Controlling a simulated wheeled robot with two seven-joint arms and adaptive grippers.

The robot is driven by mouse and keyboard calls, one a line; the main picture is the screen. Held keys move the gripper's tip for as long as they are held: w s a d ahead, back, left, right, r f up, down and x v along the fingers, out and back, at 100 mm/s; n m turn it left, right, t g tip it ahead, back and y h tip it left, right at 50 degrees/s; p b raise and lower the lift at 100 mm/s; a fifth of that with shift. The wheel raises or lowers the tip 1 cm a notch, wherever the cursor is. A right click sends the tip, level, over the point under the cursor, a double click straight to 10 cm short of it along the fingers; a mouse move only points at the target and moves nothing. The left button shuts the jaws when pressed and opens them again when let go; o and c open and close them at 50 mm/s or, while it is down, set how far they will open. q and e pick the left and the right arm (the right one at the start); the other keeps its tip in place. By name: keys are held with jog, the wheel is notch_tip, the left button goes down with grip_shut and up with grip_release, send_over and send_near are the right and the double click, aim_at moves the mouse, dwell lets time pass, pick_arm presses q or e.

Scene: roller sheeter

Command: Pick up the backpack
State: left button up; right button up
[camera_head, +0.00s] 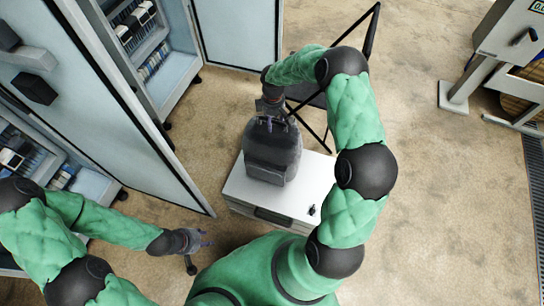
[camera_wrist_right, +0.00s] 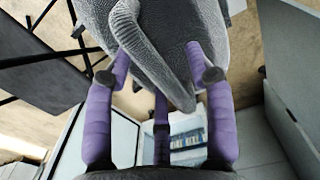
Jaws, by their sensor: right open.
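The dark grey backpack (camera_head: 272,155) stands on a white low cabinet (camera_head: 238,188) in the head view. My right gripper (camera_head: 268,120) is at the top of the backpack, its arm arching over from the right. In the right wrist view, its purple fingers (camera_wrist_right: 160,70) are open and spread on both sides of a grey strap loop (camera_wrist_right: 150,50) of the backpack (camera_wrist_right: 180,25). I cannot tell whether they touch the strap. My left gripper (camera_head: 203,240) hangs low to the left of the cabinet, away from the backpack; its finger opening is too small to judge.
A small black object (camera_head: 312,210) lies on the cabinet's right front corner. A dark folding chair (camera_head: 318,98) stands close behind the backpack. Tall open cabinets (camera_head: 115,105) fill the left side. A grey machine (camera_head: 510,40) stands at the far right; the floor between is clear.

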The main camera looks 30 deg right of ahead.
jog(key=shift+f, duration=0.1)
jog(key=shift+c, duration=0.2)
grip_shut()
jog(key=shift+w+d, duration=0.1)
jog(key=shift+w, duration=0.05)
jog(key=shift+r, duration=0.2)
